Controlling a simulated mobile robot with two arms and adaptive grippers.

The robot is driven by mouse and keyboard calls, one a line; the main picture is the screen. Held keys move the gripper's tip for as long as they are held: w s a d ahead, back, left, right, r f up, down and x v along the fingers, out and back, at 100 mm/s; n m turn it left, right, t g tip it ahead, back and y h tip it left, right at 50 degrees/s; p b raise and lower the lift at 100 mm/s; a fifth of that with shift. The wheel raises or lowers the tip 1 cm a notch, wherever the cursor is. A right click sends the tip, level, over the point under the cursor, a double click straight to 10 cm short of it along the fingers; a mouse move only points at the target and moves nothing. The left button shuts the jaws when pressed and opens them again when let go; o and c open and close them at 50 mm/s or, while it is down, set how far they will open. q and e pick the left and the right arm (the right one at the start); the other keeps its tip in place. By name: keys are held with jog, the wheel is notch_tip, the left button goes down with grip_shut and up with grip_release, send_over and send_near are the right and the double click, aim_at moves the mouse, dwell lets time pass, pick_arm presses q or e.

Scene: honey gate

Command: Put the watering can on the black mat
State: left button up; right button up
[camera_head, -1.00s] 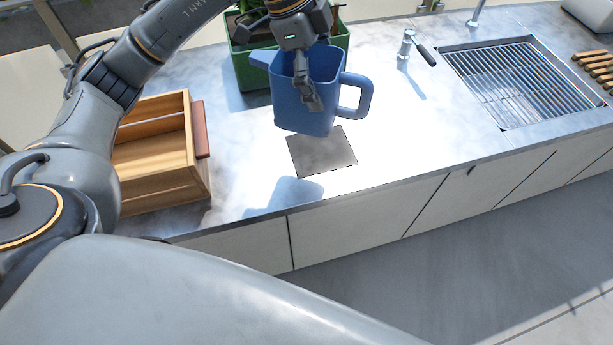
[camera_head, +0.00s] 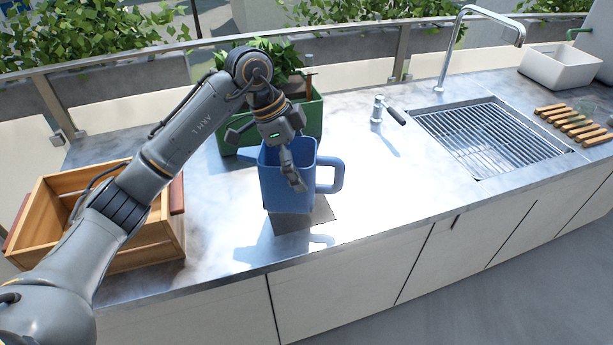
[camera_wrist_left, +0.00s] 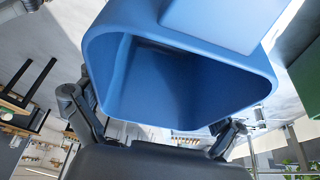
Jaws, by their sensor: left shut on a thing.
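The blue watering can (camera_head: 275,190) is upright in the head view, with its spout to the left and its handle to the right. My left gripper (camera_head: 297,180) is shut on its wall, with one finger showing on the near side. The can's open top (camera_wrist_left: 180,85) fills much of the left wrist view. The black mat (camera_head: 318,213) lies flat on the counter under the can, which hides its far left part. The can's shadow lies apart from its base, so it looks held a little above the mat. My right gripper is not in view.
A wooden crate (camera_head: 150,240) stands at the left of the counter (camera_head: 365,190). A green planter (camera_head: 312,118) is close behind the can. A tap with a dark lever (camera_head: 378,110) and a sink with a rack (camera_head: 490,135) are to the right. The counter right of the mat is clear.

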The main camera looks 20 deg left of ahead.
pick_arm(q)
jog(key=w+f, duration=0.3)
jog(key=shift+d+f, duration=0.15)
jog(key=shift+f, duration=0.15)
notch_tip(320, 180, down, 2)
jog(key=shift+s+f+p, duration=0.1)
jog(key=shift+f+p, duration=0.05)
jog(key=shift+p, duration=0.55)
jog(key=shift+f, duration=0.2)
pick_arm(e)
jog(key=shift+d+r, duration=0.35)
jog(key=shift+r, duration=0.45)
pick_arm(q)
jog(key=shift+f, duration=0.1)
jog(key=o, duration=1.4)
jog(key=shift+f, duration=0.1)
jog(key=b+v, duration=0.1)
jog(key=v, duration=1.1)
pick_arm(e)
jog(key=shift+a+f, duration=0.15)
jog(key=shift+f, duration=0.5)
